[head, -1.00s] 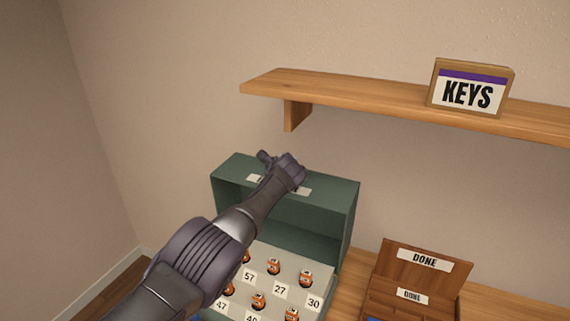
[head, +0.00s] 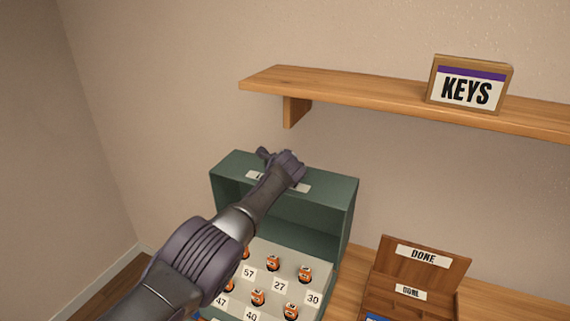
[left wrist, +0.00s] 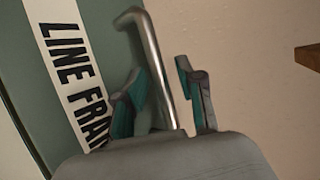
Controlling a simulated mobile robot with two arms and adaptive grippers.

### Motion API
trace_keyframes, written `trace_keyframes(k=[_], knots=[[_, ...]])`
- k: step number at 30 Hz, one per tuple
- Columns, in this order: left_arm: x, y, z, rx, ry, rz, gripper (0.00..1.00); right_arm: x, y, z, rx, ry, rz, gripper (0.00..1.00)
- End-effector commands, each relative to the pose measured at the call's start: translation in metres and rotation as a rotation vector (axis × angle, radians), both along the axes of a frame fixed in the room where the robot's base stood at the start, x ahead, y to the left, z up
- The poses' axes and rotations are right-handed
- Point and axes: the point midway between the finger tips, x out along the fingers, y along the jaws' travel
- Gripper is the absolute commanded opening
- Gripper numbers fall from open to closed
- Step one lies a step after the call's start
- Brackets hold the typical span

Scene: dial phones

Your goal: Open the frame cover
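The line frame is a green box (head: 337,200) in the head view, with a white label on its top front panel, partly behind my arm. Below its open front is a pale panel (head: 262,282) with numbered orange parts. My left gripper (head: 281,163) is at the top of the box. In the left wrist view, the label (left wrist: 72,68) reads "LINE FRA..." on green. A bent metal handle (left wrist: 150,48) rises between the fingers of my left gripper (left wrist: 160,74). The fingers are apart, with a clear gap to the handle on the right. My right gripper is not in view.
A wooden shelf (head: 350,92) with a KEYS sign (head: 466,90) is above and behind the box. A wooden DONE tray (head: 425,260) stands to the right on the wooden table (head: 345,290). The wall is close behind.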

Motion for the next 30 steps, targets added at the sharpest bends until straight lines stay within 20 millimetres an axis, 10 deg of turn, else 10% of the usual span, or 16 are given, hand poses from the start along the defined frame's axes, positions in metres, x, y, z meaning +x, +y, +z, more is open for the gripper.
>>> trace_keyframes(k=[30], knots=[[-0.091,-0.007,0.047,-0.001,-0.003,0.0,0.39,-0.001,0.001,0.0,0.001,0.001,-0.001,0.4]])
